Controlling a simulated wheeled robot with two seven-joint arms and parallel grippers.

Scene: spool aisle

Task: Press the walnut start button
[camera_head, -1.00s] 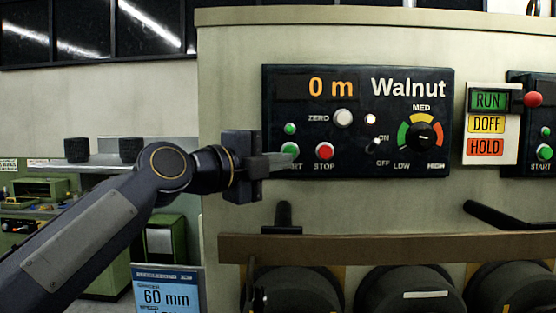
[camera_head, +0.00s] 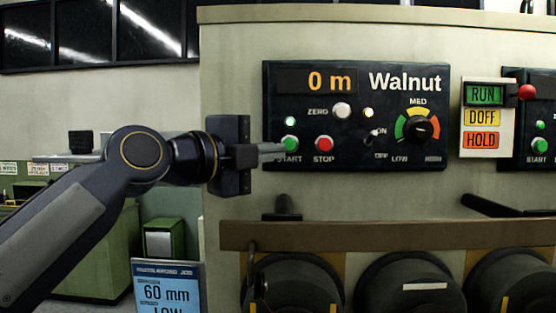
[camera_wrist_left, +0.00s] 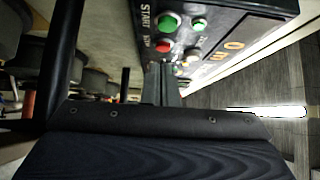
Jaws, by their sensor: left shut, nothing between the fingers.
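The Walnut panel (camera_head: 325,161) is a dark box on the pale machine wall, showing "0 m" and "Walnut". Its green start button (camera_head: 289,143) sits at the lower left above the START label, left of the red stop button (camera_head: 324,143). The wrist view also shows the start button (camera_wrist_left: 169,20) and the stop button (camera_wrist_left: 163,47). My left gripper (camera_head: 274,150) is shut and empty. Its fingertips overlap the panel's left edge just below the start button in the head view. The wrist view shows the fingertips (camera_wrist_left: 160,66) below the stop button; contact is not clear. My right gripper is not seen.
The panel also has a white zero button (camera_head: 342,111), a small green lamp (camera_head: 291,121) and a dial (camera_head: 420,129). A brown rail (camera_head: 390,235) and dark spools (camera_head: 411,290) lie below.

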